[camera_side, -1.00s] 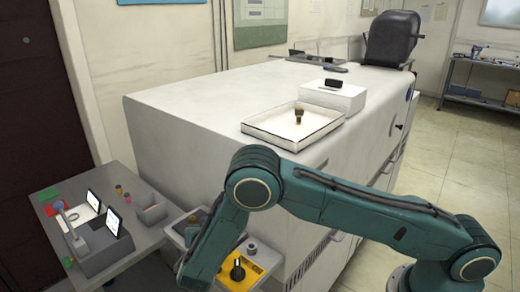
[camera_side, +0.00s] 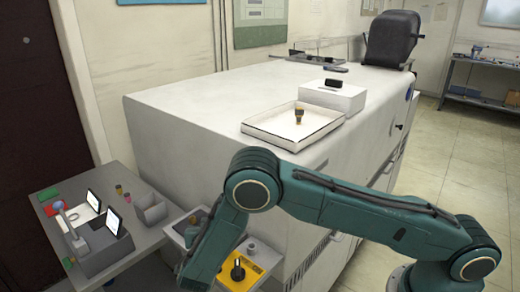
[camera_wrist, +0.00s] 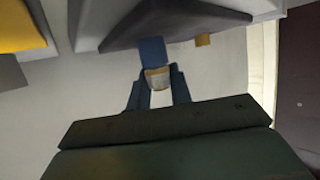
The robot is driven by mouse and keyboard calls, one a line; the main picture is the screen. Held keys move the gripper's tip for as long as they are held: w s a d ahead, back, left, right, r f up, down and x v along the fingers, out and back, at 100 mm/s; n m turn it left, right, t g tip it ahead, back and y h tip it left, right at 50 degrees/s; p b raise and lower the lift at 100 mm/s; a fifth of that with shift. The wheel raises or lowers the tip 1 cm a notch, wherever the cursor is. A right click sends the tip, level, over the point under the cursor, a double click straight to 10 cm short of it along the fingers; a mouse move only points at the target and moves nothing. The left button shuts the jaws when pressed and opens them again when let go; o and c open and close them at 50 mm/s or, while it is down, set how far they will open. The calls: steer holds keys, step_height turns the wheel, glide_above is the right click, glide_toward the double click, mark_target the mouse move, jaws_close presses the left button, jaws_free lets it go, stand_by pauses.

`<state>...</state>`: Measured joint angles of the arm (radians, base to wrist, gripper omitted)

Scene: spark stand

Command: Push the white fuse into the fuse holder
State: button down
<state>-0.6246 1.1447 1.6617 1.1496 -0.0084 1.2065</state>
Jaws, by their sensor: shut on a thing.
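In the wrist view, my gripper (camera_wrist: 157,88) is shut on a small pale piece with a tan end, which looks like the white fuse (camera_wrist: 157,78). Its two dark blue fingers stand on either side of it. A small blue block (camera_wrist: 152,51) lies just beyond the fuse, beside a dark grey body (camera_wrist: 175,22); whether it touches the fuse I cannot tell. I cannot clearly identify the fuse holder. In the side view my arm reaches down to the bottom edge, and the gripper is out of sight.
A yellow-topped box with a black knob (camera_side: 238,270) stands beside my forearm. A grey side table (camera_side: 155,240) carries a dark unit with two lit screens (camera_side: 112,220) and small parts. A white tray (camera_side: 262,131) holding a small dark-and-tan item sits on the large white cabinet (camera_side: 190,120).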

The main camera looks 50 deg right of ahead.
stand_by(0.3)
steer(key=c, duration=1.2)
jaws_free()
steer(key=v, duration=1.4)
steer(key=shift+f, duration=0.15)
steer(key=shift+d, duration=0.1)
